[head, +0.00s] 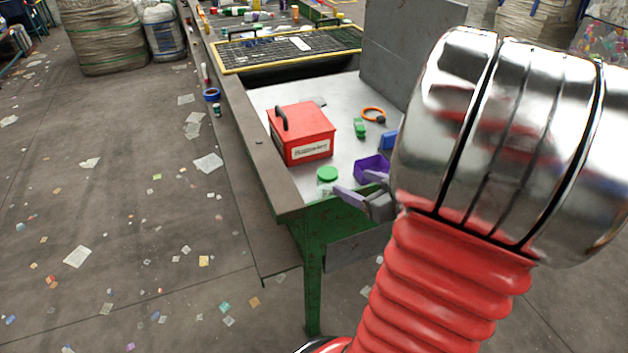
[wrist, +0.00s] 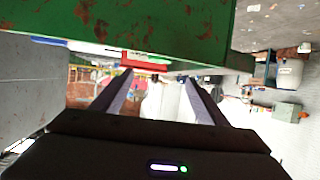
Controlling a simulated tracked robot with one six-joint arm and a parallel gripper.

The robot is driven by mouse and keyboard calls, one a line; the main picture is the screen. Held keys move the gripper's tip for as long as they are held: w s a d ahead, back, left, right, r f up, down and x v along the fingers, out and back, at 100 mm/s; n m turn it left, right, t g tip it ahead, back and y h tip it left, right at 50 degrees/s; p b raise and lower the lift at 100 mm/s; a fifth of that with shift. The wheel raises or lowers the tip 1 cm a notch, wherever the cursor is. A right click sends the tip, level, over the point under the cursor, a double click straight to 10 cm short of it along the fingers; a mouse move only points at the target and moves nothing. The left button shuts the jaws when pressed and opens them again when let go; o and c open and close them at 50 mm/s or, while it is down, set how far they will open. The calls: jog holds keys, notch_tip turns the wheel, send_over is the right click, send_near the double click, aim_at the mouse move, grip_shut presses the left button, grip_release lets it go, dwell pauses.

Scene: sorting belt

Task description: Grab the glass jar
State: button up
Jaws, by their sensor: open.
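The glass jar (head: 326,188) is clear with a green lid. It stands upright at the near end of the metal sorting table in the head view. My gripper (head: 352,181) is open, with its two purple-grey fingers just right of the jar and pointing left toward it. I cannot tell whether a finger touches the jar. In the wrist view my gripper (wrist: 158,78) shows its fingers spread apart. That view is blurred, and I cannot make out the jar in it with certainty.
A red toolbox (head: 302,134) stands behind the jar. A purple open box (head: 371,168), a blue block (head: 388,140), a green item (head: 360,128) and an orange ring (head: 373,114) lie to the right. The green table beam (wrist: 150,25) crosses the wrist view's top.

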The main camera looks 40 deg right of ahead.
aim_at(328, 173)
dwell(0.3)
jog(key=x, duration=0.8)
jog(key=shift+w, duration=0.1)
jog(key=shift+w+f, duration=0.1)
jog(key=shift+w, duration=0.1)
jog(key=shift+x, duration=2.65)
jog(key=shift+s+d+f, duration=0.1)
jog(key=shift+c, duration=0.2)
jog(key=c, duration=1.6)
